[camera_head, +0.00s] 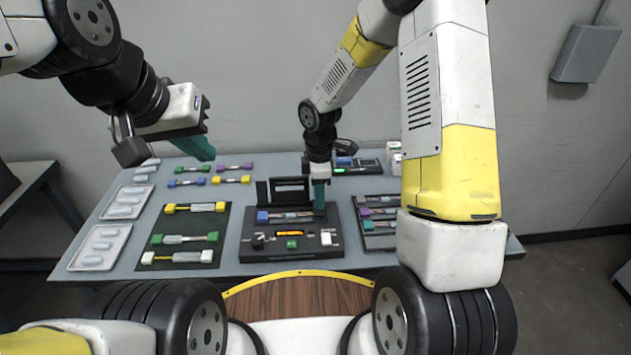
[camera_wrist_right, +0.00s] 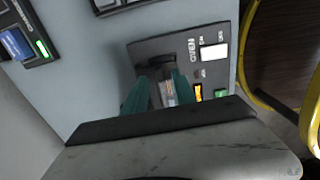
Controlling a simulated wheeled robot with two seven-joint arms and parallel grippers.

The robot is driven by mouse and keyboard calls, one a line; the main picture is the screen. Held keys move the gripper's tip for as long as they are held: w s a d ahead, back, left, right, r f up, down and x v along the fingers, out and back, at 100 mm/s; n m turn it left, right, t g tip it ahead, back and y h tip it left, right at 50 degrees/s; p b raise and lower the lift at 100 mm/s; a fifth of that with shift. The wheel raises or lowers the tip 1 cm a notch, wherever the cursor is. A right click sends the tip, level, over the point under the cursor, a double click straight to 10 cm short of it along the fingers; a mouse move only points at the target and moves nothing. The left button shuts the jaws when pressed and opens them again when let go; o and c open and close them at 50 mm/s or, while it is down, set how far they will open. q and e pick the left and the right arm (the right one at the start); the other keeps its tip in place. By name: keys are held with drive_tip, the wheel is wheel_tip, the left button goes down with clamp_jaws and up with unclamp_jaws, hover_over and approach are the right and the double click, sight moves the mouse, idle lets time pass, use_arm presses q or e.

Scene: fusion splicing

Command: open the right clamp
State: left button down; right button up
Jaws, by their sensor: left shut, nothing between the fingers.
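The splicer (camera_head: 265,250) is a dark box in the middle of the table, with a raised black lid frame (camera_head: 263,193) at its back. A blue-ended cable piece (camera_head: 263,217) lies across it. My right gripper (camera_head: 319,207) points down over the splicer's right end and hides the right clamp there in the head view. In the right wrist view, its teal fingers (camera_wrist_right: 160,95) stand apart, with a dark part (camera_wrist_right: 158,62) of the splicer and a pale piece (camera_wrist_right: 168,92) showing between them. Contact cannot be told. My left gripper (camera_head: 203,150) is shut and empty above the table's back left.
A dark mat (camera_head: 222,222) with several coloured cable pieces lies left of the splicer. White trays (camera_head: 75,262) stand at the far left. A dark rack (camera_head: 371,243) is right of the splicer, partly behind my right arm. Coloured connectors lie at the back.

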drive_tip(key=shift+f, duration=0.9)
clamp_jaws()
drive_tip(key=shift+w+r+g, duration=0.1)
drive_tip(key=shift+w+g, duration=0.05)
drive_tip(key=shift+g, duration=0.15)
drive_tip(key=shift+w+r+g, duration=0.3)
drive_tip(key=shift+w+g, duration=0.2)
drive_tip(key=shift+g, duration=0.7)
drive_tip(key=shift+w+r+g, duration=0.2)
drive_tip(key=shift+w+g, duration=0.2)
drive_tip(key=shift+g, duration=0.6)
drive_tip(key=shift+w+r+g, duration=0.15)
drive_tip(key=shift+w+g, duration=0.2)
drive_tip(key=shift+g, duration=0.65)
